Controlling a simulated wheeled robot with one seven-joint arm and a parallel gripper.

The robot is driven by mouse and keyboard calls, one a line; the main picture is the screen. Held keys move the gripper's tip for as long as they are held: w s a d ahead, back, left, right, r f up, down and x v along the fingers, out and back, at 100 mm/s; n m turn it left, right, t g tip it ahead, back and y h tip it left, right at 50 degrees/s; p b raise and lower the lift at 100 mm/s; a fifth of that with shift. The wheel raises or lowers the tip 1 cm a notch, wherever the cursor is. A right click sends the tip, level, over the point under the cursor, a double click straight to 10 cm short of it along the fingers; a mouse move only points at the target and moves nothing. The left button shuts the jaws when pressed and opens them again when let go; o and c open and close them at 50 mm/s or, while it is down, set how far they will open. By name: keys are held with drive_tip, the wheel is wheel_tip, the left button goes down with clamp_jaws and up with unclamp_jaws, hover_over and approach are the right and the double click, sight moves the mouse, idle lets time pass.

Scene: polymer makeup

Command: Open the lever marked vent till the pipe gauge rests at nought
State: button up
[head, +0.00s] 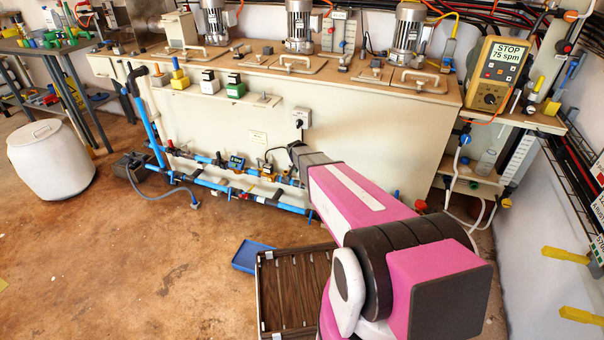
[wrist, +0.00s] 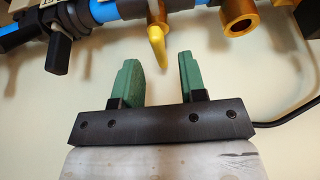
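My gripper (wrist: 157,80) is open in the wrist view, with two green fingers apart and nothing between them. A yellow lever (wrist: 157,47) hangs from a brass fitting on the blue pipe, just beyond the gap between the fingertips. I cannot read any vent mark on it. In the head view my pink arm reaches to the blue pipework (head: 235,190) low on the cream cabinet, and the arm hides the gripper's fingers. A small box with a dark screen (head: 236,162) sits on the pipe; its reading is too small to tell.
A second brass fitting (wrist: 238,24) is right of the lever, and a black handle (wrist: 58,52) is at left. A black cable (wrist: 290,115) runs at right. On the floor are a blue tray (head: 247,255), a wood-patterned tray (head: 290,290) and a white drum (head: 48,160).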

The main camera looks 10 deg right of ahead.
drive_tip(key=v, duration=0.7)
drive_tip(key=shift+r, duration=0.2)
drive_tip(key=shift+s+a, duration=0.1)
drive_tip(key=s+d+r+n+g+y, duration=0.1)
drive_tip(key=s+r+n+g, duration=0.1)
drive_tip(key=s, duration=1.2)
drive_tip(key=s+d+r+n+g+y, duration=0.1)
drive_tip(key=s+r, duration=0.5)
drive_tip(key=s, duration=0.8)
drive_tip(key=n+g, duration=0.1)
drive_tip(key=n, duration=0.1)
drive_tip(key=shift+s+d+r+n, duration=0.3)
drive_tip(key=shift+d+r+n, duration=0.05)
drive_tip(key=shift+n, duration=0.05)
